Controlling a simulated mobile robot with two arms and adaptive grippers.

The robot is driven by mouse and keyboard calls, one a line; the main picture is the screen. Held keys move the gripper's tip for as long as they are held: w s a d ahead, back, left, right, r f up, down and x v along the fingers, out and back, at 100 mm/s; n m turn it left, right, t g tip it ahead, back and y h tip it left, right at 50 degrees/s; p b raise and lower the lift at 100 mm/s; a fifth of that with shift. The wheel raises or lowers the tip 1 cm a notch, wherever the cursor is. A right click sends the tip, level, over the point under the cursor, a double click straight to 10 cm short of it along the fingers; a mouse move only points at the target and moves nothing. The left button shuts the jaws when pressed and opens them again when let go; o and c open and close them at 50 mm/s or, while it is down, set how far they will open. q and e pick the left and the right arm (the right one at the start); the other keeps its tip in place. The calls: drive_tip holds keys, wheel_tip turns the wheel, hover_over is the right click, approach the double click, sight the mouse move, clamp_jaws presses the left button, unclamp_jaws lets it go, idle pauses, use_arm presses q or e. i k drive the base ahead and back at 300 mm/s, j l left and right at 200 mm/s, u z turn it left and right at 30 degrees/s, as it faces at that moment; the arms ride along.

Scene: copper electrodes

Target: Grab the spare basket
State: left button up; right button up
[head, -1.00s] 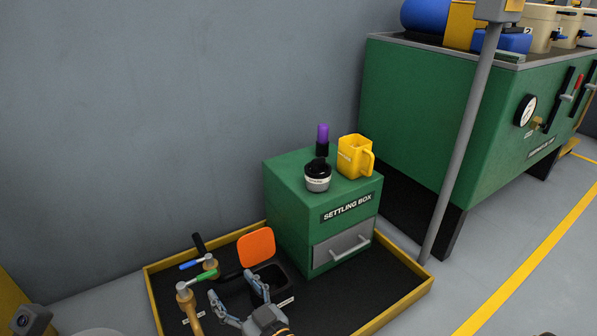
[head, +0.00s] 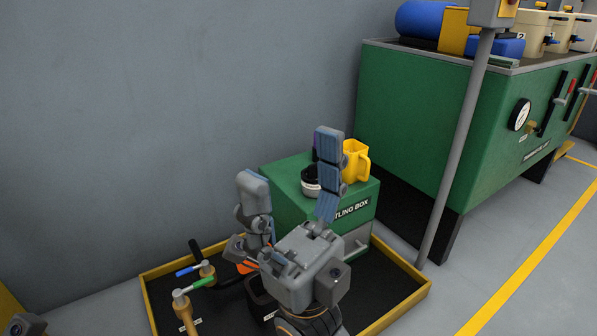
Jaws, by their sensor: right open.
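No item is clearly marked as the spare basket, so I cannot tell which it is. On top of the green settling box (head: 285,172) stands a small black-and-white round container (head: 309,183), now partly hidden. A yellow mug-like vessel with a handle (head: 355,163) stands to its right. The purple-topped item behind the container is almost wholly hidden by a finger. My right gripper (head: 290,165) is raised in front of the box with its fingers spread wide, open and empty. Its right finger overlaps the container and the yellow vessel in the picture. My left gripper is not in view.
The box stands in a black tray with a yellow rim (head: 402,311). Pipes with a blue and a green lever (head: 203,281) rise at the tray's left. A grey post (head: 455,150) and a large green tank (head: 415,115) stand to the right. A grey wall is behind.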

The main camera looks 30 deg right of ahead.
sight(311, 188)
drive_tip(key=i+l, duration=0.1)
drive_tip(key=l, duration=0.4)
drive_tip(key=i+l, duration=0.15)
drive_tip(key=l, duration=0.35)
drive_tip(key=i+l, duration=0.1)
drive_tip(key=l, duration=0.4)
drive_tip(key=i+l, duration=0.1)
drive_tip(key=l, duration=0.35)
drive_tip(key=i+u, duration=0.05)
